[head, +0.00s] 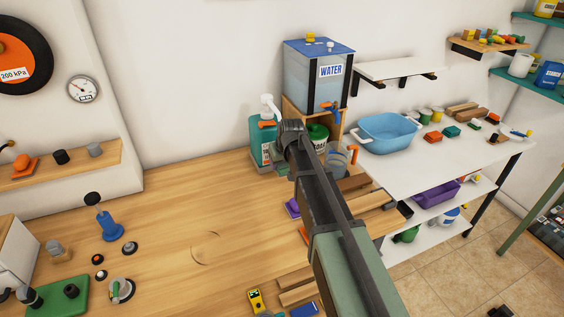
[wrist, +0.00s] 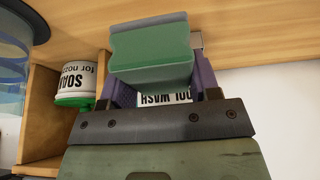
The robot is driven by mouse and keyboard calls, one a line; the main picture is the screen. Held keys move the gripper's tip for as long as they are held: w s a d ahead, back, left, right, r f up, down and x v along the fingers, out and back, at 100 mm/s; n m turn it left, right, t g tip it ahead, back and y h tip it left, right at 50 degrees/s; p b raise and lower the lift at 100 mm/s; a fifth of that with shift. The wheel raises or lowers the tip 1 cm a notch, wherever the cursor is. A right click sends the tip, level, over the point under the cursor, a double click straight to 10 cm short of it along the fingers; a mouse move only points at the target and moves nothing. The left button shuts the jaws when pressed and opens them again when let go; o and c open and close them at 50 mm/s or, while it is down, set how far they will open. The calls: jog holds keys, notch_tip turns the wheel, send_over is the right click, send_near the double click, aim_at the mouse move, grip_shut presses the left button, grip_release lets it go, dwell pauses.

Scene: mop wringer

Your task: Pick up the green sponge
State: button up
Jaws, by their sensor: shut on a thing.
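The green sponge (wrist: 150,52), a block with a darker grey-green layer along one edge, is between the purple-grey fingers of my gripper (wrist: 160,84) in the wrist view. My gripper is shut on it. The sponge covers part of a white label with dark lettering behind it. In the head view my arm reaches toward the back of the wooden bench and hides the gripper's fingers and the sponge.
A teal pump bottle (head: 262,145) stands left of my arm's end. A water tank (head: 318,75) sits on a wooden stand behind it. A blue basin (head: 388,132) rests on the white table to the right. The bench's middle (head: 190,200) is largely clear.

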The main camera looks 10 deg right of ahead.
jog(key=s+d, duration=0.3)
jog(key=s, duration=1.6)
jog(key=shift+s+r+b, duration=0.2)
jog(key=shift+s+b, duration=0.05)
jog(key=shift+b, duration=0.2)
